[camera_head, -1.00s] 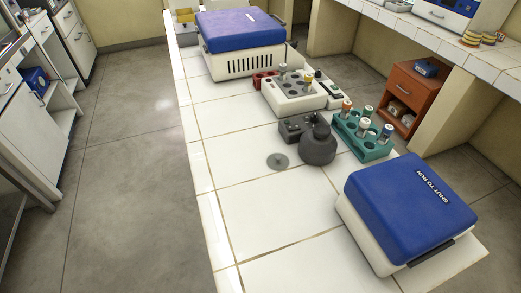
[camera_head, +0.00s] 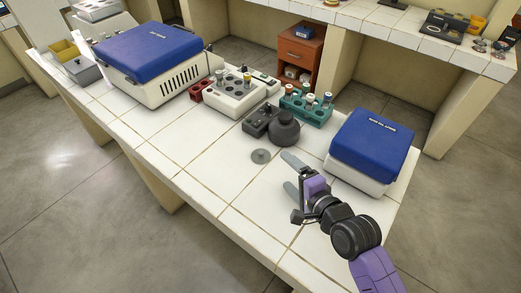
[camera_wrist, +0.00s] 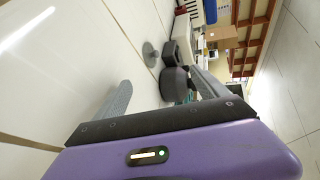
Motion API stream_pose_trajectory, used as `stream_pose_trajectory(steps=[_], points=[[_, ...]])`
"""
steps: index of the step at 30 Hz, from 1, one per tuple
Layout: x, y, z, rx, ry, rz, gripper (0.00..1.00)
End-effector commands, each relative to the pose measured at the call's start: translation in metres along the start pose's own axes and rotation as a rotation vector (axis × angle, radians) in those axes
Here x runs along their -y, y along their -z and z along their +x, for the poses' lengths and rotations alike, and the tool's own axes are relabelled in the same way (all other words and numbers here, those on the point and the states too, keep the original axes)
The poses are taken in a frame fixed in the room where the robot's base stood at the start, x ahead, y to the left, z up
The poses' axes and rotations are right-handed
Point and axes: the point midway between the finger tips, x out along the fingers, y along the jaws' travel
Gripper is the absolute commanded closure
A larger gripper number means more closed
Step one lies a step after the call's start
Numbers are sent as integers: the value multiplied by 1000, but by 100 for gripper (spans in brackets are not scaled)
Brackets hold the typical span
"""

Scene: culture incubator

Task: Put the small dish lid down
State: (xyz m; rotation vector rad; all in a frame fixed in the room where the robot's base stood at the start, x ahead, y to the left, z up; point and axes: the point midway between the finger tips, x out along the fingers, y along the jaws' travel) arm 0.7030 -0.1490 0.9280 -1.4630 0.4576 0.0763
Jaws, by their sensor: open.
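My gripper (camera_head: 291,174) is open over the white tiled bench, with nothing between its fingers. It also shows open in the wrist view (camera_wrist: 163,92). A small flat grey disc with a raised centre (camera_head: 261,156) lies on the tiles just beyond the fingers, apart from them. It shows in the wrist view too (camera_wrist: 150,54). I cannot tell whether this disc is the small dish lid. Several small round dishes (camera_head: 499,53) stand on the far right counter, too small to tell lids from bases. No lid is in my gripper.
A dark round device (camera_head: 284,131) stands beside the disc. A teal tube rack (camera_head: 306,110) and a white block with tubes (camera_head: 235,94) are behind. Blue-topped machines stand at right (camera_head: 373,145) and back left (camera_head: 148,60). The front tiles are clear.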

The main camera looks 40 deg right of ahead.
Motion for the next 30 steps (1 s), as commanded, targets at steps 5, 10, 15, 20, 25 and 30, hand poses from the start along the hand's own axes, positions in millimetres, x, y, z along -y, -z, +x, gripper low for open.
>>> stream_pose_trajectory(steps=[5,10,15,20,25,30], points=[[18,10,33,14,-82,460,16],[21,10,53,13,-195,901,16],[20,7,62,-12,-295,1231,16],[19,4,66,-31,-345,1379,16],[15,1,78,-36,-356,1412,16],[12,-2,94,-35,-355,1409,16]])
